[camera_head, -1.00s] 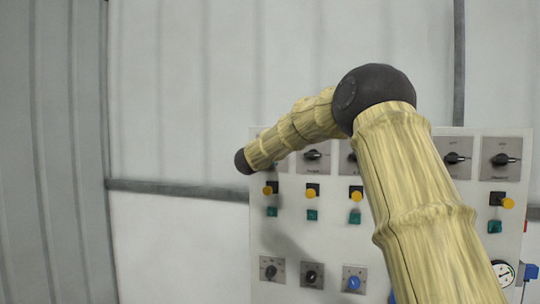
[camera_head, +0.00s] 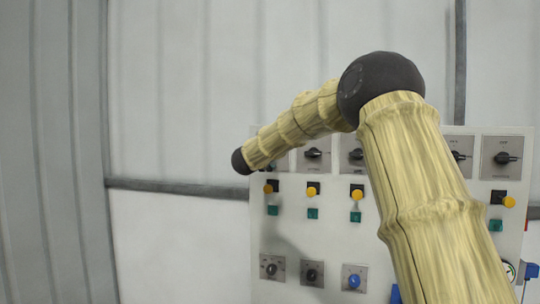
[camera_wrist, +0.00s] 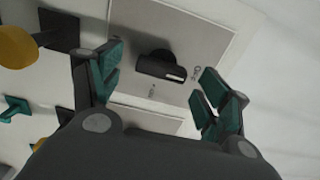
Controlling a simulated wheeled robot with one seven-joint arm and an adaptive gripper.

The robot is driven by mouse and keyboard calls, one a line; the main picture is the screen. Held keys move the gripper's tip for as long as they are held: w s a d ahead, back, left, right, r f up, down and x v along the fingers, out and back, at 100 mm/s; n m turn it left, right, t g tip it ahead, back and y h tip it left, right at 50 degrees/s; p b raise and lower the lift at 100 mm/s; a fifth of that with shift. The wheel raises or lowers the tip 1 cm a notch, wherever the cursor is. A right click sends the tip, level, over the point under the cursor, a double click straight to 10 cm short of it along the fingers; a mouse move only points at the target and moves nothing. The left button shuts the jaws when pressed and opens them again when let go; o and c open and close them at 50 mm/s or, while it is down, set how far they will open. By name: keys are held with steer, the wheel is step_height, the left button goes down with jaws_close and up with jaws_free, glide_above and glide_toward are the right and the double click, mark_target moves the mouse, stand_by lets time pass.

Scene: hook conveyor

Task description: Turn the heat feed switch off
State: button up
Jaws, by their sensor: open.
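In the wrist view my gripper (camera_wrist: 158,92) is open and empty. Its teal-padded fingers stand on either side of a black rotary switch knob (camera_wrist: 160,67). The knob sits on a grey square plate (camera_wrist: 205,32) with small lettering that I cannot read fully, so I cannot tell for sure whether it is the heat feed switch. The fingers appear in front of the plate; I see no clear contact with the knob. In the head view my gripper is hidden, and my arm covers part of the upper switch row of the white control panel (camera_head: 330,235).
Yellow knobs (camera_head: 312,190) and teal pieces (camera_head: 313,213) line the panel below the switches. Lower dials include a blue one (camera_head: 354,281). In the wrist view a yellow knob (camera_wrist: 16,47) sticks out left of my fingers.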

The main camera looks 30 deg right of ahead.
steer(key=v, duration=0.9)
steer(key=shift+s+a, duration=0.25)
steer(key=shift+a, duration=0.05)
